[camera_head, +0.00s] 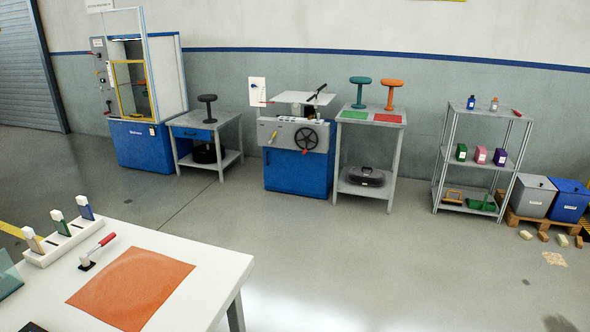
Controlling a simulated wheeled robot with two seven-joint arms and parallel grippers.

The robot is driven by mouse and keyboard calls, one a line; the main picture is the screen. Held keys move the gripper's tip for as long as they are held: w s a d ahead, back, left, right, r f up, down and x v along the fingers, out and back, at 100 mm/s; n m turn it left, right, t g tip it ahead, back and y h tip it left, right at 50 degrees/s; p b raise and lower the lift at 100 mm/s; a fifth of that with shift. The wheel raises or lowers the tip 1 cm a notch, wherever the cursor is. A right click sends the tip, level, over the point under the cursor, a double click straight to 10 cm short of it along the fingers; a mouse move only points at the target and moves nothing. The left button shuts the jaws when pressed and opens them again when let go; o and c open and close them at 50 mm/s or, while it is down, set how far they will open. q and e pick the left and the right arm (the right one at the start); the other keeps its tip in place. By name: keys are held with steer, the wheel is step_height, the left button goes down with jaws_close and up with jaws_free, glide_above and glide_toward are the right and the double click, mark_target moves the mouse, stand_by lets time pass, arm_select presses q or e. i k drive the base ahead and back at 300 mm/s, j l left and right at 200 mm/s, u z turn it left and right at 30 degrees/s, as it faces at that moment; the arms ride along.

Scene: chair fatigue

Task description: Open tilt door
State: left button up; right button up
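No part is labelled as the tilt door, and I cannot tell for sure which one it is. A tall test machine (147,144) with a blue base stands at the back left. It has a yellow-framed opening (131,88), and a clear, pale-framed panel (127,22) rises above it. A second machine with a blue cabinet (297,172) stands at the back middle. It has a black handwheel (305,139) on its grey front and a flat white panel (303,98) on top. Neither of my grippers shows in the head view.
A white table (205,300) with an orange mat (132,287) fills the near left. Small tables with stools (207,107) stand beside the machines. A metal shelf (476,160) and grey and blue bins (568,201) stand at right. The middle floor is clear.

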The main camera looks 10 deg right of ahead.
mark_target(283, 168)
steer(key=i+l+z, duration=0.4)
steer(key=i+l, duration=0.2)
steer(key=i+l+z, duration=0.15)
steer(key=i, duration=0.3)
steer(key=i+l+z, duration=0.15)
steer(key=i, duration=0.3)
steer(key=i+l+z, duration=0.15)
steer(key=i, duration=0.3)
steer(key=i+u, duration=0.45)
steer(key=i, duration=0.3)
steer(key=i+l+u, duration=0.15)
steer(key=i+u, duration=0.35)
steer(key=i, duration=0.2)
steer(key=i+u, duration=0.4)
steer(key=i, duration=1.2)
steer(key=i+j+z, duration=0.2)
steer(key=i, duration=0.25)
steer(key=i+j+z, duration=0.1)
steer(key=i+z, duration=0.15)
steer(key=i, duration=0.2)
steer(key=i+j+z, duration=0.2)
steer(key=i, duration=0.25)
steer(key=j, duration=0.1)
